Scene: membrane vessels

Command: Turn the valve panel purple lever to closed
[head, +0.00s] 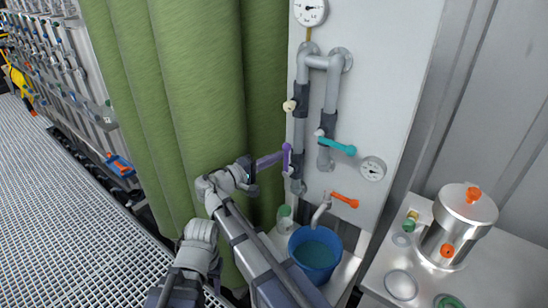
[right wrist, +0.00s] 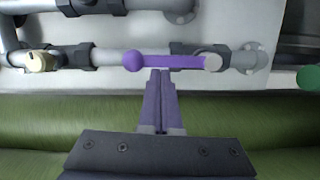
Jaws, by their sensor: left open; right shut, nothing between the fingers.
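The purple lever (head: 287,158) is on the left vertical pipe of the valve panel (head: 330,160). It lies along that pipe, its round knob at the top and its pivot below. In the right wrist view the lever (right wrist: 175,62) runs along the pipe, knob on the left, pivot on the right. My right gripper (head: 281,156) is shut and empty; its tips (right wrist: 160,72) meet the lever's side near the knob, and I cannot tell whether they touch. My left gripper (head: 201,232) is low at left, away from the panel; its fingers are not clear.
A teal lever (head: 338,146) and an orange lever (head: 345,200) are to the right of the purple one. A blue bucket (head: 315,254) stands below the tap (head: 321,208). A green curtain (head: 195,90) hangs just left of the panel. A metal vessel (head: 460,222) stands at right.

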